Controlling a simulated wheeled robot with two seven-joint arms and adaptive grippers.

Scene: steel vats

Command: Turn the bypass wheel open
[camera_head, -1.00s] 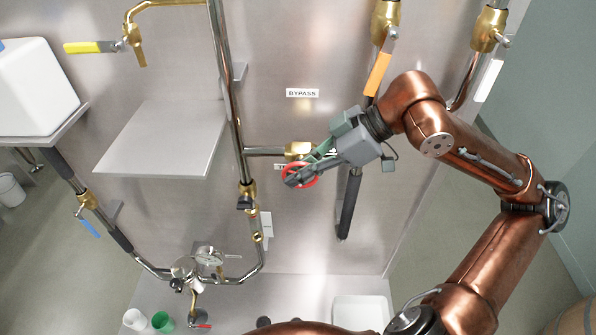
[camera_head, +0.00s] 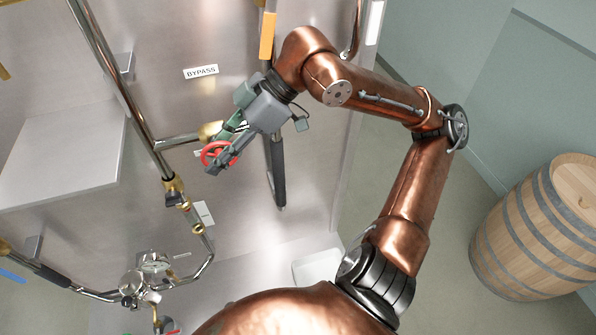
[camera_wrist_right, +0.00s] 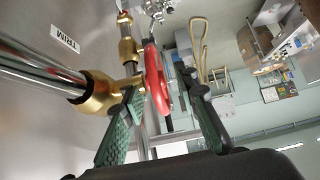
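The red wheel (camera_head: 207,153) sits at the brass valve (camera_head: 210,131) on a short steel branch pipe, below the BYPASS label (camera_head: 200,72). My right gripper (camera_head: 214,158) is at the wheel. In the right wrist view the red wheel (camera_wrist_right: 157,80) is seen nearly edge-on between the two spread fingers (camera_wrist_right: 164,95). The left finger there lies in front of the brass fitting (camera_wrist_right: 95,92), and a gap shows between the wheel and the right finger. Part of the wheel is hidden by the fingers in the head view. My left gripper is not in view.
A tall steel pipe (camera_head: 120,85) runs left of the wheel, with a steel shelf (camera_head: 65,150) beyond it. A wooden barrel (camera_head: 535,230) stands at the right.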

